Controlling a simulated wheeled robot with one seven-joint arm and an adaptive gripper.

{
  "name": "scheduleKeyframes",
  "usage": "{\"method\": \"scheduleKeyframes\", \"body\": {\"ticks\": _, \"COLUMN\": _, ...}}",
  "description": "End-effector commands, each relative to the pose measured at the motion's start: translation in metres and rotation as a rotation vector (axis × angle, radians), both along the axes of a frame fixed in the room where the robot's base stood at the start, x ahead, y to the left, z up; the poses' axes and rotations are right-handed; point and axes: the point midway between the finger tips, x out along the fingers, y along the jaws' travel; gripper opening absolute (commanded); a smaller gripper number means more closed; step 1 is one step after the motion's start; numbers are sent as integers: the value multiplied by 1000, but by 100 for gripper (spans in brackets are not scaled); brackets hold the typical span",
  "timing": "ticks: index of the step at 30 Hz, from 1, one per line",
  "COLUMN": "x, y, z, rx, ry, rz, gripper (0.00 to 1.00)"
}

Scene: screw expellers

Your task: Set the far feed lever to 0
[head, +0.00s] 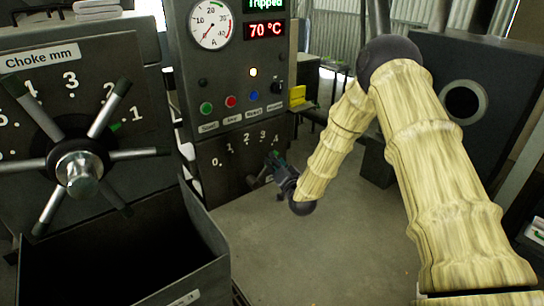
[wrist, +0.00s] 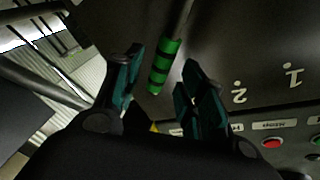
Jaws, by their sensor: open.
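The feed lever (head: 257,181) sits on the dark lower panel below a scale marked 0 to 4. Its grip, banded green and black (wrist: 165,66), shows in the wrist view, on the side of the 2 away from the 1. My gripper (head: 275,160) is at the right end of this scale, below the 4, and hides much of the lever in the head view. In the wrist view my gripper (wrist: 164,58) is open, with a teal-padded finger on each side of the grip and gaps visible. The lever's exact reading cannot be told.
Above the scale is a control panel with buttons (head: 230,103), a gauge (head: 211,24) and a 70 °C display (head: 265,30). A spoked choke wheel (head: 80,170) and a dark open bin (head: 190,275) stand at the left. The floor (head: 330,250) is clear at centre.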

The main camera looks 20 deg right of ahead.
Motion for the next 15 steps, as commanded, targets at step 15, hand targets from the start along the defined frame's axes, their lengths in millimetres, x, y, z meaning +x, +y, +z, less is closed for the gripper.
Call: {"method": "scheduleKeyframes", "body": {"ticks": 15, "x": 34, "y": 3, "z": -1, "rx": 0, "ry": 1, "rz": 0, "gripper": 41}}
